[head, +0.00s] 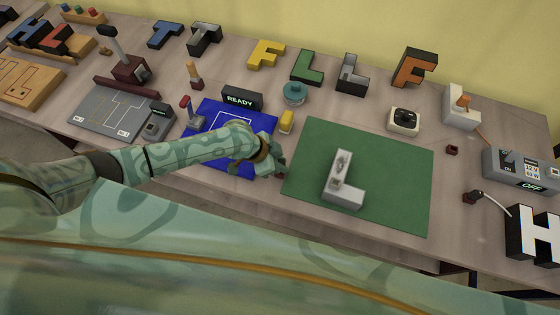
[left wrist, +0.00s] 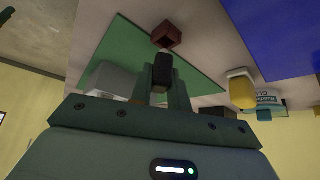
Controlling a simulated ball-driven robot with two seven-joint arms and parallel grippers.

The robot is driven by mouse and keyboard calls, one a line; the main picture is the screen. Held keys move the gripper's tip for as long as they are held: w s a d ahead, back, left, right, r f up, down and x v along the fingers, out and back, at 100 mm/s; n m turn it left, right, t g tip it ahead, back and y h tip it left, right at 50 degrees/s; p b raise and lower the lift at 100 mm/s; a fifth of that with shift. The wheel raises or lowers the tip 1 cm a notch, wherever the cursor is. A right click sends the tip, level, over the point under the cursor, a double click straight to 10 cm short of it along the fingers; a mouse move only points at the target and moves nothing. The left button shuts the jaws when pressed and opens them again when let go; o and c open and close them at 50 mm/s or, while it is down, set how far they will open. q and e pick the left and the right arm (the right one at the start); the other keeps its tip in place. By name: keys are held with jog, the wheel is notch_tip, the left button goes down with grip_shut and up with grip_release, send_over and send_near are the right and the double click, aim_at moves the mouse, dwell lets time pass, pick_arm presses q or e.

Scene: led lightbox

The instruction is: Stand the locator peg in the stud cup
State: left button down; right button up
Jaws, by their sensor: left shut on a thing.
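My left gripper (head: 277,169) is at the left edge of the green mat, shut on a small black piece that looks like the locator peg (left wrist: 162,68). The fingers hide part of it. In the left wrist view a small dark red block (left wrist: 167,36) shows just past the black piece; I cannot tell whether they touch. A small dark red cup-like piece (head: 452,150) stands on the table right of the mat. Which dark red piece is the stud cup I cannot tell. My right gripper is not in view.
The green mat (head: 400,195) carries a grey letter L (head: 343,192). A blue mat (head: 245,165) lies under my left forearm, with a yellow piece (head: 286,121) beside it. A control box (head: 520,170) and letter H (head: 533,236) stand at the right. The mat's right half is clear.

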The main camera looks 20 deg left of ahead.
pick_arm(q)
jog(key=shift+f+b, duration=0.8)
jog(key=shift+f, duration=0.2)
jog(key=c, duration=1.3)
grip_release()
jog(key=shift+o, duration=0.2)
jog(key=p+v, duration=0.3)
jog(key=shift+r, duration=0.1)
jog(key=p+v, duration=0.4)
jog(key=v, duration=0.1)
